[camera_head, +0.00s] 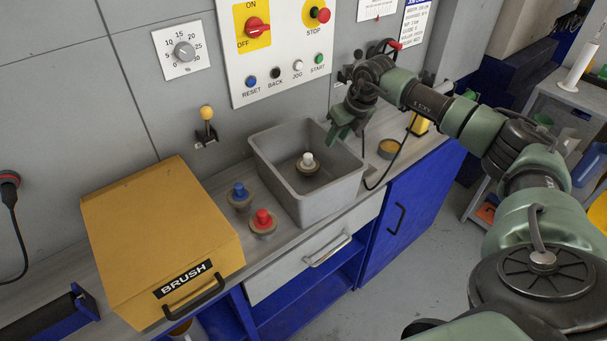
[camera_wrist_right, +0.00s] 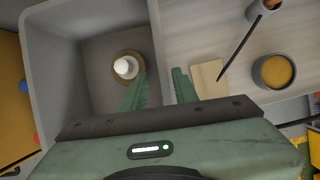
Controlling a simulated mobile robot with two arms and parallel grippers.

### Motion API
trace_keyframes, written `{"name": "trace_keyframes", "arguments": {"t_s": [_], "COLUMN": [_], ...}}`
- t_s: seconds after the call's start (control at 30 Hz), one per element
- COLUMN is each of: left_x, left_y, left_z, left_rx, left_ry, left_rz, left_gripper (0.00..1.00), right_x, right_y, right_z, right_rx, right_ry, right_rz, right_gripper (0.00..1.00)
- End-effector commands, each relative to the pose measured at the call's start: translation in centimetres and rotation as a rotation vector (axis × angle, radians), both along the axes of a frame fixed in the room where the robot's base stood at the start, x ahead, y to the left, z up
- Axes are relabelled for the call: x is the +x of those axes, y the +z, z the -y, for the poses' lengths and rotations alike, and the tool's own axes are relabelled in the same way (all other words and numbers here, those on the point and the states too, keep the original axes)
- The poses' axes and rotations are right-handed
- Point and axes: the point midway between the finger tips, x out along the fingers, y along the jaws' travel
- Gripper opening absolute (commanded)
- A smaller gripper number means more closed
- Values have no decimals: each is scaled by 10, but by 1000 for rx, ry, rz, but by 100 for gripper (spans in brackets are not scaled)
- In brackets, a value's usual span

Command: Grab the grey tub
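The grey tub (camera_head: 275,200) stands upright on the counter, with a white-topped knob on a brown base (camera_head: 308,163) inside it. My right gripper (camera_head: 339,136) is at the tub's back right rim, pointing down. In the right wrist view its two green fingers (camera_wrist_right: 160,88) are apart. One finger shows over the tub's inside and the other outside, with the tub's side wall (camera_wrist_right: 156,45) lined up between them. I cannot tell whether either finger touches the wall. My left gripper is not in view.
Blue (camera_head: 239,194) and red (camera_head: 263,220) knobs stand left of the tub, near a yellow BRUSH box (camera_head: 160,235). A round container with yellow contents (camera_head: 389,148) and a dark cable (camera_head: 385,178) are to its right. The control panel (camera_head: 275,45) rises behind.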

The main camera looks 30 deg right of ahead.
Motion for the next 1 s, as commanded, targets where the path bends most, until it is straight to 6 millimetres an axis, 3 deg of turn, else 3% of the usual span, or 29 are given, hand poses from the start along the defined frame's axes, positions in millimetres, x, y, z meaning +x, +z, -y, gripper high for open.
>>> {"name": "trace_keyframes", "arguments": {"t_s": [0.23,0.4,0.67,0.77,0.8,1.0], "left_x": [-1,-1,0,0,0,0], "left_y": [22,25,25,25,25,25], "left_z": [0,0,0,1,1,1], "left_rx": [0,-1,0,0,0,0], "left_ry": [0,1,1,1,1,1], "left_rz": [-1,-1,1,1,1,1], "left_gripper": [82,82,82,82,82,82], "right_x": [4,12,14,14,14,14], "right_y": [-31,-51,-55,-55,-55,-55], "right_z": [0,-1,-1,-1,-1,-1], "right_rx": [1,1,0,0,0,0], "right_ry": [1,0,1,1,1,1], "right_rz": [-6,-2,0,0,0,0], "right_gripper": [29,29,29,4,0,0]}}
